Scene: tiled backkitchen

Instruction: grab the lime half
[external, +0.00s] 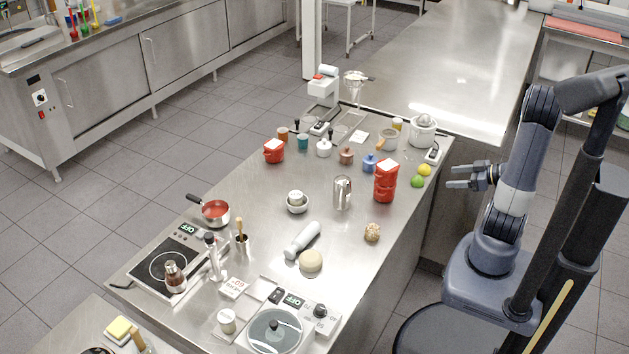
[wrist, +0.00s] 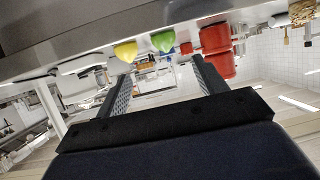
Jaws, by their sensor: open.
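The lime half (external: 417,181) is a small green piece on the steel counter near its right edge, touching or very close to a yellow lemon piece (external: 424,170). In the wrist view, which is upside down, the green lime half (wrist: 163,42) hangs from the counter at the top, between the lemon piece (wrist: 126,51) and a red stack. My gripper (external: 452,176) is open and empty, to the right of the lime half and apart from it, by the counter's edge. In the wrist view my gripper's fingers (wrist: 161,68) spread apart, with the lime half beyond and between them.
A white juicer (external: 422,132) and a small device (external: 433,154) stand behind. A brown speckled ball (external: 372,232) lies nearer the front. The counter edge right of the lime is bare.

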